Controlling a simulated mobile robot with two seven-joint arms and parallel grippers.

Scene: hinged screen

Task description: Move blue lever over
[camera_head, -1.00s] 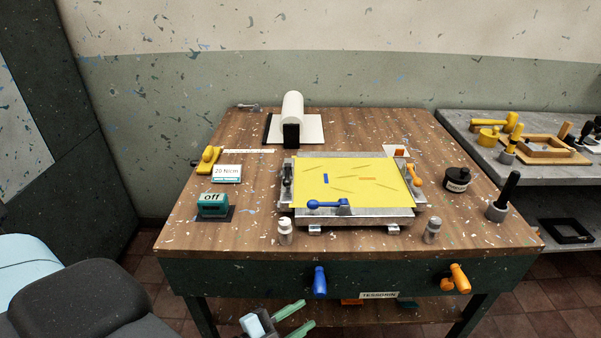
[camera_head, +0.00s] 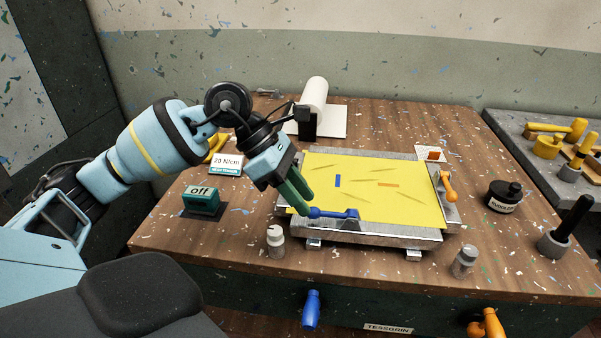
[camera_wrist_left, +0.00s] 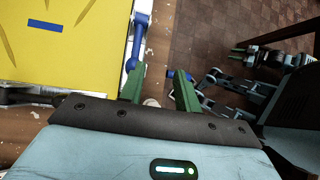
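The blue lever (camera_head: 333,213) lies along the front edge of the metal frame, its rounded handle to the left and its mount to the right. It also shows in the wrist view (camera_wrist_left: 142,22), beyond one finger. My left gripper (camera_head: 301,208) is at the frame's front left corner, green fingers pointing down beside the lever's handle end. In the wrist view its fingers (camera_wrist_left: 158,74) are apart with nothing held between them. Whether a finger touches the lever I cannot tell. My right arm's gripper (camera_wrist_left: 240,54) shows small and dark in the wrist view; its opening is unclear.
The yellow sheet (camera_head: 400,210) covers the frame. A small bottle (camera_head: 276,242), a grey-capped one (camera_head: 464,262) and the teal "off" box (camera_head: 202,202) stand around it. An orange lever (camera_head: 447,188) is at the right. A blue handle (camera_head: 311,308) sits on the drawer front.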

